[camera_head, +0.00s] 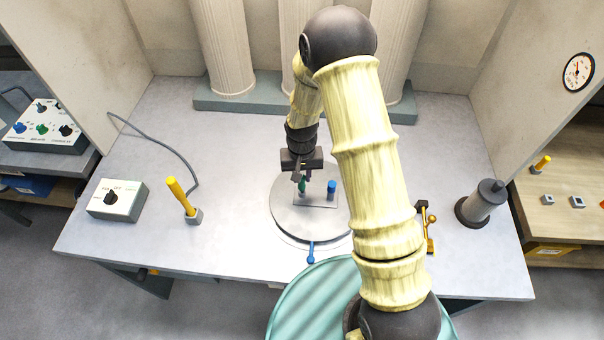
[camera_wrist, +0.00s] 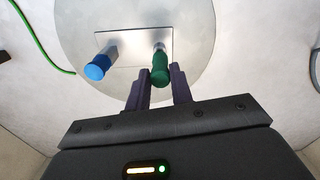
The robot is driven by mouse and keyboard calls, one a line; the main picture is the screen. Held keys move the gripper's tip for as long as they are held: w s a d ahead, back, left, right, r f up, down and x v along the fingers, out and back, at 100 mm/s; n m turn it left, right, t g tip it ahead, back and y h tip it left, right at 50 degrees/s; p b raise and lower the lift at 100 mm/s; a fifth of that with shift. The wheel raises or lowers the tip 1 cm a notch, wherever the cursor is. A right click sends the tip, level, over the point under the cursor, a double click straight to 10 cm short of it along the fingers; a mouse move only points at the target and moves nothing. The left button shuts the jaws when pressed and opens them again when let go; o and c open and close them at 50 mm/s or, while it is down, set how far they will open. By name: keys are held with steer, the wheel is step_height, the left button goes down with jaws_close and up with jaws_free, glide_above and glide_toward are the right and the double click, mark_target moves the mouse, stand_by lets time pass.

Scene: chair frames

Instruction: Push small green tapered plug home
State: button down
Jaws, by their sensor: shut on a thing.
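The small green tapered plug (camera_wrist: 160,66) stands between the fingers of my gripper (camera_wrist: 162,82) in the wrist view. My gripper is shut on it. In the head view the green plug (camera_head: 302,187) shows as a small patch below the gripper (camera_head: 303,178), over the left part of the metal plate (camera_head: 316,203). A grey lower part joins the green plug to the plate (camera_wrist: 130,40) in the wrist view. How deep the plug sits is hard to tell. A blue plug (camera_wrist: 95,71) stands on the same plate; it also shows in the head view (camera_head: 332,188).
The plate lies on a round grey turntable (camera_head: 285,215) with a blue-knobbed lever (camera_head: 311,252) in front. A yellow-handled lever (camera_head: 180,195) and a dial box (camera_head: 118,200) are at left. A grey cylinder (camera_head: 481,204) and brass fitting (camera_head: 430,243) are at right.

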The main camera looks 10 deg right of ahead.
steer(key=shift+f+b, duration=0.8)
steer(key=shift+f, duration=0.45)
steer(key=c, duration=1.1)
jaws_free()
steer(key=shift+c, duration=0.2)
steer(key=shift+r, duration=0.1)
step_height(320, 180, up, 17)
steer(key=b, duration=0.3)
steer(key=shift+r, duration=0.15)
